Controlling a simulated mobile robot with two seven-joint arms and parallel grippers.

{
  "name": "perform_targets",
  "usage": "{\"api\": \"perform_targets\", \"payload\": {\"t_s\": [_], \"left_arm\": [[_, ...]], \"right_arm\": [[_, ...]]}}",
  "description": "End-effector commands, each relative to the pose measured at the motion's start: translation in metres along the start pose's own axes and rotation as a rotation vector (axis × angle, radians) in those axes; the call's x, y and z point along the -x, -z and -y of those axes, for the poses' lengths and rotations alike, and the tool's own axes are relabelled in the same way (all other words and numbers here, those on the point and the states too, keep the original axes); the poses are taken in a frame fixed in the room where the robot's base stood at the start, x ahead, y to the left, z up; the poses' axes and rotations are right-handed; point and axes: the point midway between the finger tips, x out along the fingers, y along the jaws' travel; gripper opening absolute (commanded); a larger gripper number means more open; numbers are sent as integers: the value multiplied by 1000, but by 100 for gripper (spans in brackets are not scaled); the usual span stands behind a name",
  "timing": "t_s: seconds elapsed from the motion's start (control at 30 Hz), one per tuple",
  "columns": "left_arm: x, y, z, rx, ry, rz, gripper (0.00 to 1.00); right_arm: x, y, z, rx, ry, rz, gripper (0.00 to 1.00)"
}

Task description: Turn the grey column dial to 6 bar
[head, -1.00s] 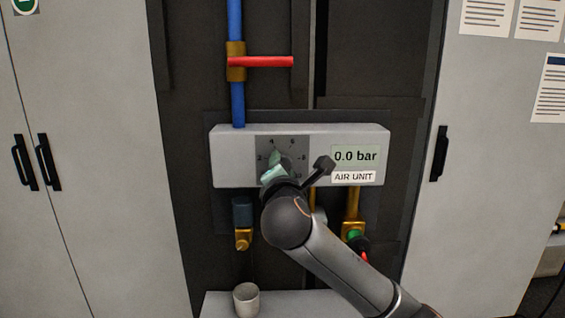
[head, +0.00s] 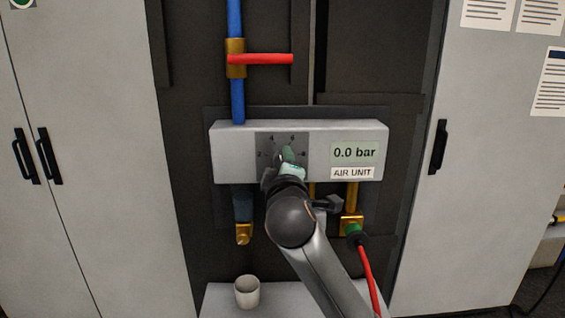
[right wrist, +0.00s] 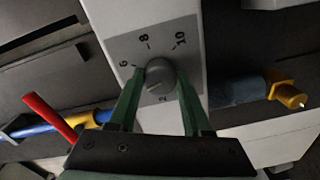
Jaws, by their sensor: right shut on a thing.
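The grey column dial (right wrist: 160,75) is a round knob on a dark scale plate. In the right wrist view it sits between the two green fingers of my right gripper (right wrist: 160,88), which is shut on it. The numbers 6, 8, 10 and 2 show around the knob. A pale mark shows on the knob's face, but I cannot tell its reading. In the head view my right gripper (head: 290,158) covers most of the dial on the scale plate (head: 265,143). The display (head: 355,152) reads 0.0 bar. My left gripper is not in view.
The light grey air unit box (head: 230,150) carries the dial. A blue pipe with a red lever (head: 262,59) rises above it. Brass fittings and a red hose (head: 368,270) hang below. A pale cup (head: 247,291) stands on the ledge beneath. Cabinets flank the unit.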

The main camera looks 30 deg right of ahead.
Motion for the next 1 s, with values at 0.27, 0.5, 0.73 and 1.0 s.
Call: {"api": "perform_targets", "payload": {"t_s": [0.27,0.5,0.73,1.0], "left_arm": [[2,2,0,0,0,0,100],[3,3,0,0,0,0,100],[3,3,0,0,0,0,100],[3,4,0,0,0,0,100]], "right_arm": [[0,-1,2,-265,4,-3,0],[0,-1,2,-476,2,-9,0],[0,-1,3,-630,3,-13,0],[0,-1,3,-730,2,-16,0]]}}
